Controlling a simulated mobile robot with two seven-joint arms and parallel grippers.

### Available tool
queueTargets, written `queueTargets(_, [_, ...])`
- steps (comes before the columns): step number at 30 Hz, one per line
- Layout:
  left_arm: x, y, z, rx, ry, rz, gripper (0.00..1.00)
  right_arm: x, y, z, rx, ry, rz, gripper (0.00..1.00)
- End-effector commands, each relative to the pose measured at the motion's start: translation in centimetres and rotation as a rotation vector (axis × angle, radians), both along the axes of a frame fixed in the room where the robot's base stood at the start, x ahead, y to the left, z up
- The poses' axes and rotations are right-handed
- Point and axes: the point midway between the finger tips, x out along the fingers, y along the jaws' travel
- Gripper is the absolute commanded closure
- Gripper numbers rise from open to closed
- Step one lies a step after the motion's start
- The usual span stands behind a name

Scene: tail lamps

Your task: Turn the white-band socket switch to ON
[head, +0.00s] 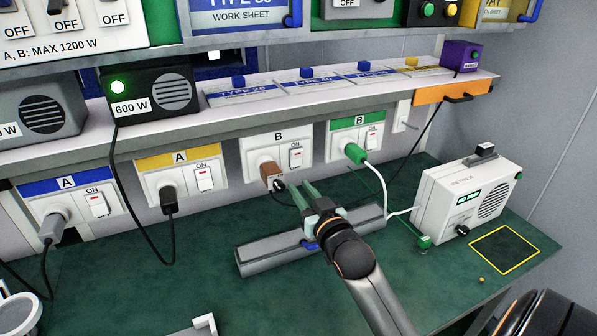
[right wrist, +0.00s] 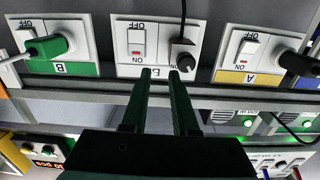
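The white-band socket (head: 258,150), marked B, is on the wall strip between the yellow-band and green-band sockets. Its switch (head: 295,157) is a white rocker with a red mark, right of a brown plug (head: 271,174). ON is printed above the switch. I cannot tell which way the rocker is tipped. The right wrist view shows this socket upside down, with the switch (right wrist: 136,43) just beyond my fingers. My right gripper (head: 297,186) is below and in front of the socket, its fingers slightly apart and empty; it also shows in the right wrist view (right wrist: 160,74). My left gripper is out of view.
The yellow-band socket (head: 153,180) is to the left and the green-band socket (head: 337,140) with a green plug (head: 355,153) to the right. A grey metal bar (head: 275,258) lies under my right gripper. A white radio-like box (head: 450,205) stands at right.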

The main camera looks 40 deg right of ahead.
Motion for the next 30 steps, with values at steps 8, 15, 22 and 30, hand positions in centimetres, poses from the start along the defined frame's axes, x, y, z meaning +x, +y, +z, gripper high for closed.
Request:
queueTargets(8, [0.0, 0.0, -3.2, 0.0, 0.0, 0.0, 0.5, -1.4, -2.3, -3.8, -0.067, -0.219, -0.005, 1.0])
queueTargets(15, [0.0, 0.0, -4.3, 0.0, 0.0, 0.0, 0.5, -3.2, -3.1, -5.0, -0.115, -0.346, 0.001, 1.0])
queueTargets(22, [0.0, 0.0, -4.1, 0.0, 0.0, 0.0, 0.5, -2.2, -3.5, -4.3, -0.122, -0.368, 0.003, 1.0])
queueTargets(30, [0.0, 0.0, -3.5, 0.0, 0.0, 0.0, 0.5, 2.4, -4.6, -2.5, -0.123, -0.367, 0.004, 1.0])
